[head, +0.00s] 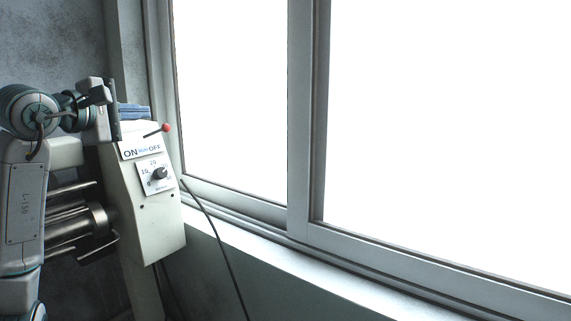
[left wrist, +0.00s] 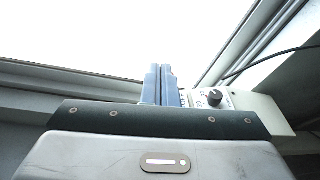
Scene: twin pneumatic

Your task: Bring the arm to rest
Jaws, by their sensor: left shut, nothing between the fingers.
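My left arm (head: 25,190) comes in from the left edge of the head view, bent at its upper joint. My left gripper (head: 147,112) points to the right, at the top of a white control box, its blue fingers partly hidden behind the box's top. In the left wrist view the two blue fingers of the gripper (left wrist: 160,86) stand side by side, shut and empty. Whether they touch the box cannot be told. My right gripper is not in view.
The white control box (head: 150,220) has an ON/OFF label, a red-knobbed lever (head: 166,128) leaning right and a black dial (head: 159,173). Metal rollers (head: 85,225) lie left of it. A cable (head: 222,240) hangs before the window ledge (head: 270,265). Large windows fill the right.

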